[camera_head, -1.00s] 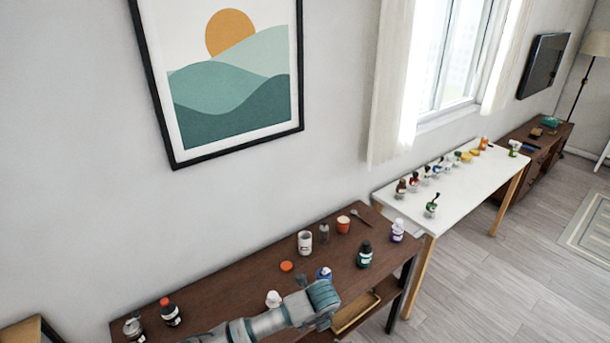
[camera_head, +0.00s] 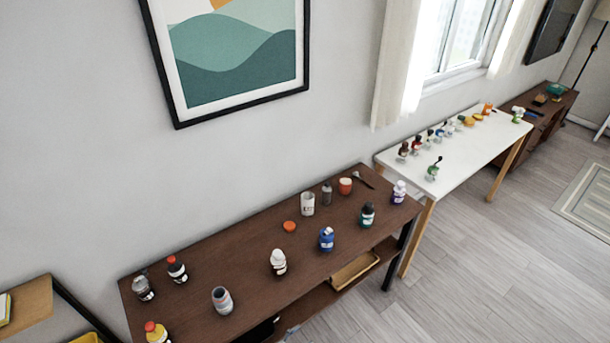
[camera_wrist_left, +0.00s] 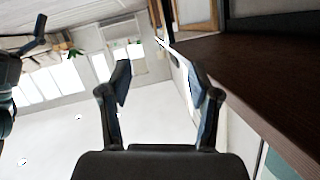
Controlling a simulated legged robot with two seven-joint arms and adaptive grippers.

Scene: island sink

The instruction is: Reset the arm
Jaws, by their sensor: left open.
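My left gripper (camera_wrist_left: 158,82) shows in the left wrist view with its two dark fingers spread apart and nothing between them. It is beside the dark brown edge of a wooden surface (camera_wrist_left: 240,75), which lies to the right of the fingers. In the head view no gripper can be made out now, and the brown table (camera_head: 240,262) is clear of my arm. My right gripper is not seen.
The brown table holds a white bottle (camera_head: 278,262), a blue bottle (camera_head: 326,239), a dark green bottle (camera_head: 367,215), a grey jar (camera_head: 222,300) and other small items. A white table (camera_head: 455,160) with several small bottles stands beyond it. Grey floor (camera_head: 480,270) is free at right.

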